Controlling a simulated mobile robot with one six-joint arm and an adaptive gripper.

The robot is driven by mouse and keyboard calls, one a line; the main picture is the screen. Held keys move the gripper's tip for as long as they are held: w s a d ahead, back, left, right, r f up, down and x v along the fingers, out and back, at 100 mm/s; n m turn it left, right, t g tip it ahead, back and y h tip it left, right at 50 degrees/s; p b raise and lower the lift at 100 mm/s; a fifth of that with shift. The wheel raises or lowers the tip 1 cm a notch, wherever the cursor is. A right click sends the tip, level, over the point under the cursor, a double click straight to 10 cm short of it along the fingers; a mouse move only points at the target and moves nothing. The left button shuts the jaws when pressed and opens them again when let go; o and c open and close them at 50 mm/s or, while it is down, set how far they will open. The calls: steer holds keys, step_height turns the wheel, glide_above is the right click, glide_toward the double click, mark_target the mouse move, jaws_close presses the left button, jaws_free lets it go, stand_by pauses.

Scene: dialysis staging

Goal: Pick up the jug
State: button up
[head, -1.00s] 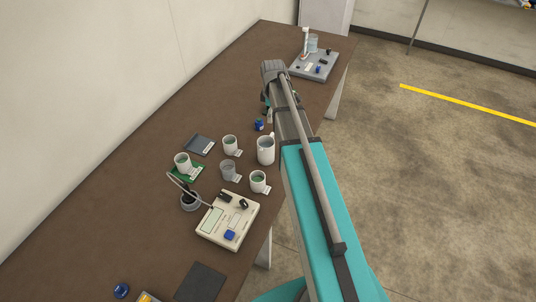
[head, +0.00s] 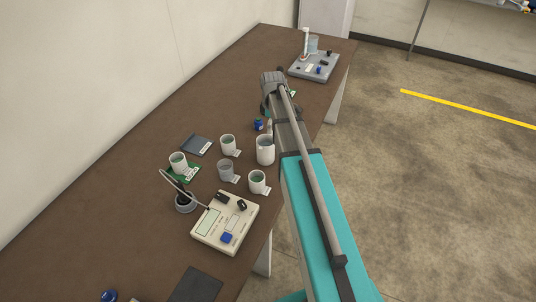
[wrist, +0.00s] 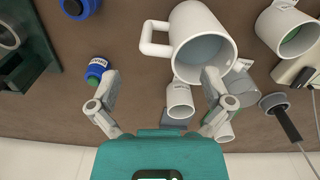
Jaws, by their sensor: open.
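The jug (head: 265,150) is a white, handled vessel standing upright near the table's right edge in the head view. In the wrist view the jug (wrist: 203,42) is large at top centre, its mouth towards me and its handle pointing left. My gripper (wrist: 160,76) is open and empty, its fingers spread below the jug in the picture. The right fingertip overlaps the jug's rim in the picture; I cannot tell whether they touch. In the head view my arm largely hides the gripper, which is beyond the jug.
Several smaller cups (head: 228,145) stand left of and nearer than the jug. A small blue bottle (wrist: 97,70) stands near the left finger in the wrist view. A beige meter (head: 225,222) lies nearer, and a grey tray (head: 315,68) stands at the far end. Bare table lies left.

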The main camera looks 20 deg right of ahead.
stand_by(0.4)
steer(key=shift+w+f+b, duration=0.1)
steer(key=shift+f+b, duration=2.5)
jaws_close()
steer(key=shift+r+p, duration=0.45)
steer(key=shift+p, duration=0.05)
steer(key=shift+r+p, duration=1.1)
steer(key=shift+r, duration=0.05)
steer(key=s+a+r+p, duration=0.4)
steer(key=s+r+p, duration=0.5)
steer(key=s, duration=0.4)
steer(key=shift+r+p, duration=0.35)
steer(key=shift+p, duration=0.05)
